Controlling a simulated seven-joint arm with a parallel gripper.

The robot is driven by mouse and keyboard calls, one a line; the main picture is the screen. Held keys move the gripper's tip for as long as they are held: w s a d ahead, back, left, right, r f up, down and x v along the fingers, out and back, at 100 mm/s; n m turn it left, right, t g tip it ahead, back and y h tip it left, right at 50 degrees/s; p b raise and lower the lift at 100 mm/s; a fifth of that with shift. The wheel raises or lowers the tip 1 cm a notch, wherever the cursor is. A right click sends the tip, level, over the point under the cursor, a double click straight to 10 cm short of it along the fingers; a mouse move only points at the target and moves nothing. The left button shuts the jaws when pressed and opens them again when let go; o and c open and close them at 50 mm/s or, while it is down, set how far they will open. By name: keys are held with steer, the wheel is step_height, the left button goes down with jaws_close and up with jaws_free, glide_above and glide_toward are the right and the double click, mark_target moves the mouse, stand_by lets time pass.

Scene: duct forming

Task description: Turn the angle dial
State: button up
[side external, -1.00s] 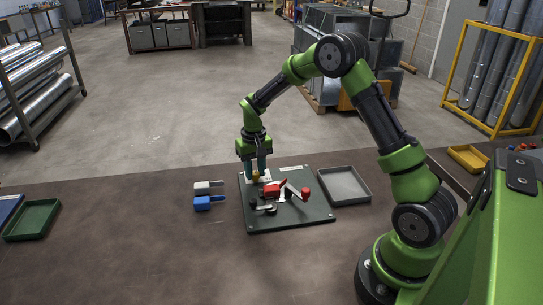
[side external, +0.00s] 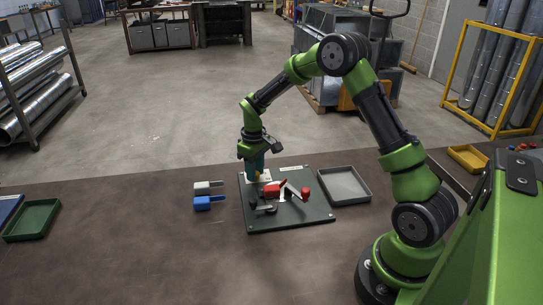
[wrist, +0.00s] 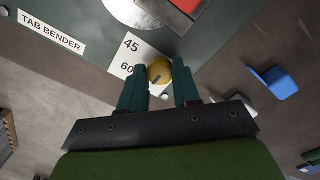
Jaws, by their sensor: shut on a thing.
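The angle dial (wrist: 160,72) is a small yellow round knob with a dark pointer line. It sits on a white scale plate (wrist: 128,56) marked 45 and 60, and the line points down-left in the wrist view. My gripper (wrist: 162,84) has its two teal fingers on either side of the dial, shut on it. In the side external view my gripper (side external: 256,176) points down at the far left corner of the dark green tab bender board (side external: 290,218). The dial is mostly hidden there by the fingers.
Red bender parts and a red-knobbed lever (side external: 305,194) stand on the board, close to the dial. A blue block (side external: 204,203) and a white-grey block (side external: 206,186) lie left of the board. A grey tray (side external: 344,186) is at right, a green tray (side external: 32,220) far left.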

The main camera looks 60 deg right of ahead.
stand_by(0.3)
steer(key=o, duration=1.1)
steer(key=shift+c, duration=0.2)
steer(key=shift+r, duration=0.1)
step_height(320, 180, up, 17)
